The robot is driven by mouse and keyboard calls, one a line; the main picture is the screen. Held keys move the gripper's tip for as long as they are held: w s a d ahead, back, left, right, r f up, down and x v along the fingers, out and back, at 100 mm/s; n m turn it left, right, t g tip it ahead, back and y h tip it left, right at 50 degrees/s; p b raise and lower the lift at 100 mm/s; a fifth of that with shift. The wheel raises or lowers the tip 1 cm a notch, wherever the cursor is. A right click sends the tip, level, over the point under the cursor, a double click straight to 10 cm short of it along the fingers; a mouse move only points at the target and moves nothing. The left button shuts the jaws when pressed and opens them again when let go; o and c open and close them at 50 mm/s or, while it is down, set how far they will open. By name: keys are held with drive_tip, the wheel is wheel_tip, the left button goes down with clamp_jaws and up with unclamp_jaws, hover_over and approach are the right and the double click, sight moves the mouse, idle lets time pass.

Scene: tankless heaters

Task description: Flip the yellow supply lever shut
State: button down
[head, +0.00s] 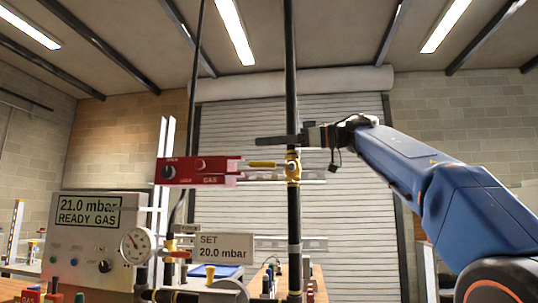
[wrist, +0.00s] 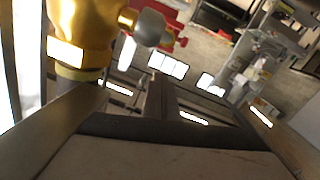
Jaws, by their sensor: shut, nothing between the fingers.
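The yellow supply lever (head: 263,164) shows in the head view, sticking out level to the left from the brass valve (head: 293,168) on the black vertical pipe (head: 292,80). The lever lies crosswise to the pipe. My gripper (head: 260,142) is shut and empty, pointing left across the pipe just above the lever, with a small gap showing between them. In the wrist view, the brass valve body (wrist: 85,32) with a grey rounded end (wrist: 150,27) fills the upper left. The yellow lever cannot be made out clearly there.
A red GAS box (head: 200,170) is close to the lever's left end. A grey panel (head: 88,235) reads 21.0 mbar READY GAS, with a dial gauge (head: 137,245) beside it. A SET 20.0 mbar sign (head: 226,247) stands below. Space above my gripper, right of the pipe, looks open.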

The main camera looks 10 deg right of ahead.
drive_tip(key=r+v, duration=0.1)
drive_tip(key=v, duration=0.9)
drive_tip(key=shift+r, duration=0.3)
drive_tip(key=shift+a, duration=0.1)
